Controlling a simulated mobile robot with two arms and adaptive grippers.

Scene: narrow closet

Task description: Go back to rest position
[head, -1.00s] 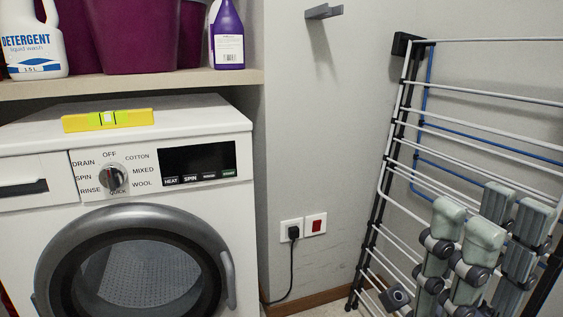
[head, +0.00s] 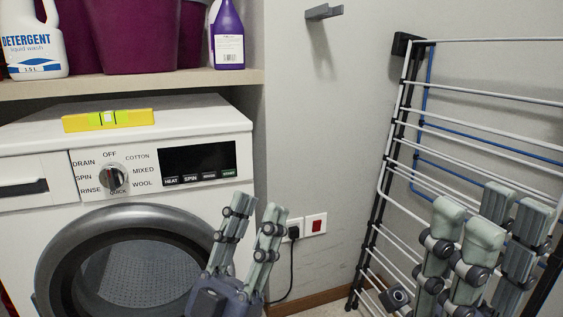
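My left gripper (head: 255,208) is in the lower middle of the head view, in front of the right edge of the washing machine (head: 190,118). Its two fingers point up and stand apart, with nothing between them. My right gripper (head: 484,215) is at the lower right, in front of the drying rack (head: 399,130). Its fingers point up, with a gap between the finger pairs and nothing seen in it. The lower parts of both arms are cut off by the frame.
A yellow level (head: 80,123) lies on the washing machine. A shelf (head: 130,84) above holds a detergent bottle (head: 35,45), purple containers (head: 145,40) and a purple bottle (head: 229,30). A wall socket (head: 315,224) with a plugged-in cord is behind my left gripper.

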